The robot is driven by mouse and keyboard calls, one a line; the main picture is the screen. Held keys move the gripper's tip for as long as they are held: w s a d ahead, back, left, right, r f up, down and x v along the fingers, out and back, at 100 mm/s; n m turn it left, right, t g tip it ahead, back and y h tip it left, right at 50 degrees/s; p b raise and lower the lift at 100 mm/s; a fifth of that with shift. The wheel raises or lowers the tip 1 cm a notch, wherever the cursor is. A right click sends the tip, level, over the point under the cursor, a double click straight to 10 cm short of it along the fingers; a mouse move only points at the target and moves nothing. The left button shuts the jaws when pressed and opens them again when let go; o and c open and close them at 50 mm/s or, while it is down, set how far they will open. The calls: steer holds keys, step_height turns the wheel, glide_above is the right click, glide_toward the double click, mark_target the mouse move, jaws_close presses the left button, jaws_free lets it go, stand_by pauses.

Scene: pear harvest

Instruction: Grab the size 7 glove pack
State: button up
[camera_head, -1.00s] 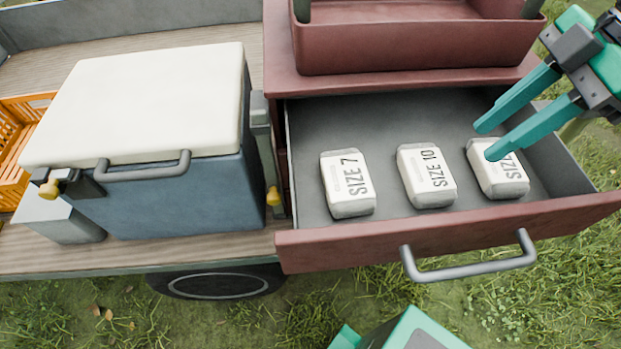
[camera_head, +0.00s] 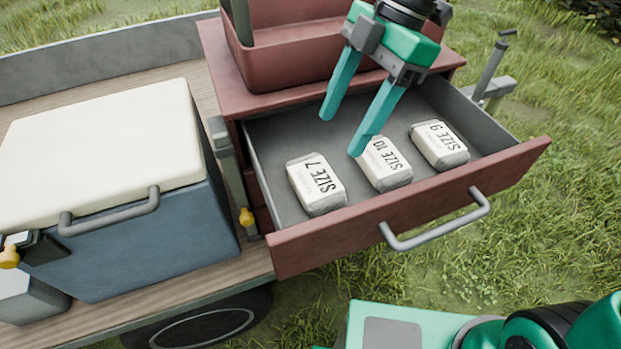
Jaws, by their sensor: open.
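The size 7 glove pack (camera_head: 314,184) is a white and grey packet lying at the left in the open drawer (camera_head: 300,246), its label facing up. The size 10 pack (camera_head: 387,166) lies to its right, its upper left part hidden by a fingertip. The size 9 pack (camera_head: 440,145) lies farthest right. My gripper (camera_head: 340,136) is open and empty, with its two teal fingers pointing down over the drawer. One fingertip overlaps the size 10 pack in the picture; I cannot tell whether they touch. The size 7 pack is left of and below the fingertips in the picture.
The dark red cabinet (camera_head: 222,66) bears an open red tray (camera_head: 290,62) behind the drawer. A blue cooler (camera_head: 150,245) with a white lid stands to the left on the wooden cart bed. The drawer's front wall and grey handle (camera_head: 436,230) stand nearest, with grass beyond.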

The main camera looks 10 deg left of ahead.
mark_target(316, 178)
steer(key=o, duration=0.5)
steer(key=shift+f, duration=0.15)
steer(key=o, duration=0.3)
steer(key=x, duration=0.4)
steer(key=shift+s+a+f, duration=0.1)
steer(key=shift+f, duration=0.1)
steer(key=shift+o, duration=0.2)
steer(key=shift+x, duration=3.05)
